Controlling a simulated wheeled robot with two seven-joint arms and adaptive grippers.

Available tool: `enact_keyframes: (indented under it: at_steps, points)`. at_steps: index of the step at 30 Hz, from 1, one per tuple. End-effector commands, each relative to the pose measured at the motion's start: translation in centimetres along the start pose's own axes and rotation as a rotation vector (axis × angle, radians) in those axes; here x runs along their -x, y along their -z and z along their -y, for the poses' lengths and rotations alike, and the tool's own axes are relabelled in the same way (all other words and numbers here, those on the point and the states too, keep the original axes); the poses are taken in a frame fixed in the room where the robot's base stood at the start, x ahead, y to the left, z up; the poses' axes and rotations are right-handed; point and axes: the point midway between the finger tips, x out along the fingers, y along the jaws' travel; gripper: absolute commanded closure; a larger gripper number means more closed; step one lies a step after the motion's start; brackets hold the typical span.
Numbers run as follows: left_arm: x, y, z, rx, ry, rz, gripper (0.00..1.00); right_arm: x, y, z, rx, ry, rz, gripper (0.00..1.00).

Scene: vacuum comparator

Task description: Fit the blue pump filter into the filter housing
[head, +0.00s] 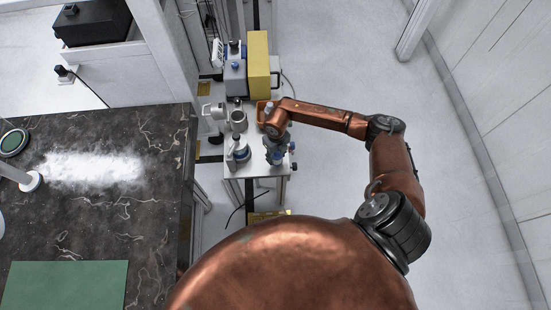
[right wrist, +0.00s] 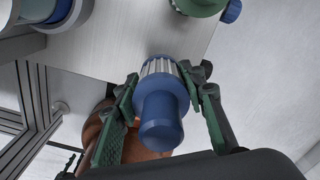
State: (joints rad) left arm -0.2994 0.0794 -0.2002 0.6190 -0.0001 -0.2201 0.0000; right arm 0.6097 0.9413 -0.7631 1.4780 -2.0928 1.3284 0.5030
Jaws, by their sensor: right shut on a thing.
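The blue pump filter (right wrist: 161,112), with a ribbed pale band around its upper part, sits between the two green fingers of my right gripper (right wrist: 165,105) in the right wrist view. The fingers are shut on its sides. In the head view my right gripper (head: 277,152) is over the right part of a small white table, and the filter is hard to make out there. A grey cylinder with a round top (head: 238,119) stands on the table to the left; I cannot tell whether it is the filter housing. My left gripper is not in view.
A blue-and-grey device (head: 240,151) stands on the small white table (head: 240,171), left of my right gripper. A dark marble counter (head: 95,225) fills the left. Open floor (head: 330,65) lies right.

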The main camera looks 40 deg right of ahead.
Motion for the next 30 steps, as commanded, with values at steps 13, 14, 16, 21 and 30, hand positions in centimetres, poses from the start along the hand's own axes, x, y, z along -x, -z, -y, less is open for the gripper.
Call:
enact_keyframes:
  at_steps: [13,14,16,21,30]
  points:
    - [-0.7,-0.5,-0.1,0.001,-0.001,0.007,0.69,-2.9,-0.1,0.0,0.0,0.0,0.0,1.0]
    - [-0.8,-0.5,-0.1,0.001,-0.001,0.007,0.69,-3.0,-0.1,0.0,0.0,0.0,0.0,1.0]
    - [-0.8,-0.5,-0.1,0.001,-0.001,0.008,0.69,-3.2,-0.1,0.0,0.0,0.0,-0.001,1.0]
    - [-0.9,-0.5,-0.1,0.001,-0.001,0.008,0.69,-3.3,-0.1,0.0,0.0,0.0,-0.001,0.56]
    - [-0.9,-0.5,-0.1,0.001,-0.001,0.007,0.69,-3.3,-0.1,0.0,0.0,0.0,-0.001,0.45]
